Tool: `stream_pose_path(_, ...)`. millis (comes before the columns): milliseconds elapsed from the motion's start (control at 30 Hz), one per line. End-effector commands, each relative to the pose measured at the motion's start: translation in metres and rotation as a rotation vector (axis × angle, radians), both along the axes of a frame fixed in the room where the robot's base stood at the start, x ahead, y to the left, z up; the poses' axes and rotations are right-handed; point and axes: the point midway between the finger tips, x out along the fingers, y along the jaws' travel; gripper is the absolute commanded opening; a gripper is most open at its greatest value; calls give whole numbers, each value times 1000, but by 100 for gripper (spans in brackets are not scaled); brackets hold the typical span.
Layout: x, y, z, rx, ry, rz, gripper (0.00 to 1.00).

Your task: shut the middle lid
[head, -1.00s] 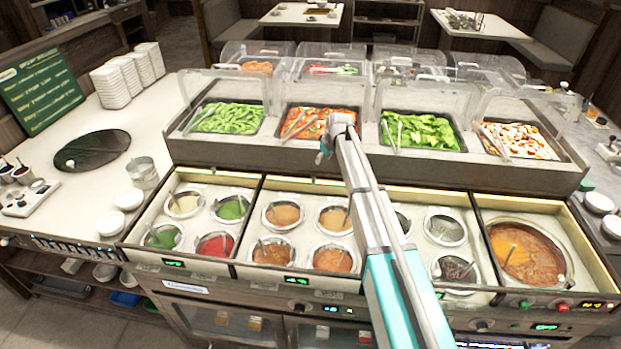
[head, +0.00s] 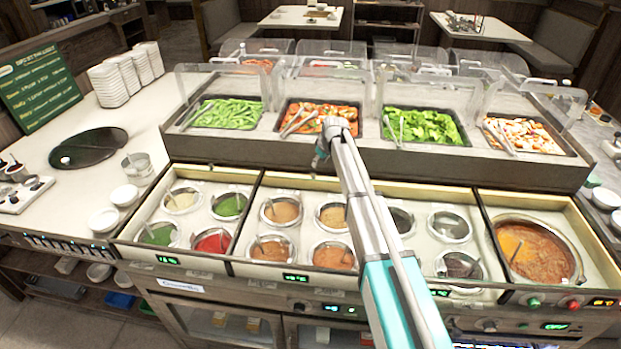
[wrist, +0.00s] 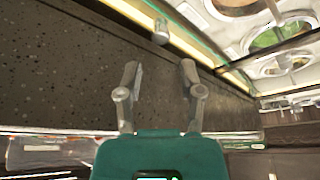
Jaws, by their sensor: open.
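My gripper (wrist: 162,68) shows in the wrist view with its two fingers apart and nothing between them. It is over a dark speckled surface (wrist: 75,70). A small grey knob-like piece (wrist: 160,32) is just beyond the fingertips, apart from them, beside a pale yellow edge (wrist: 235,78). In the head view my arm reaches over the middle sauce section (head: 305,250), and the fingers are not clear there. Clear raised covers stand over the food pans, one of them over the green leaves (head: 430,90). I cannot tell which piece is the middle lid.
The left section holds several sauces (head: 183,201). The right section holds one large brown pot (head: 545,250). Food pans, with greens (head: 228,113) at the left, line the raised shelf behind. Stacked white dishes (head: 125,75) stand on the left counter.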

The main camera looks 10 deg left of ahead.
Motion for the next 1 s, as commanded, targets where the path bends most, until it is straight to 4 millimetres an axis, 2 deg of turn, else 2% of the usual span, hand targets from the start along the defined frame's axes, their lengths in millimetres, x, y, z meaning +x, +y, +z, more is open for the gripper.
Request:
stream_pose_path(33, 2, 2, -8, 0, 0, 0, 49)
stream_pose_path(700, 17, 16, -58, 0, 0, 1, 49)
stream_pose_path(1000, 22, 21, -73, 0, 0, 1, 49)
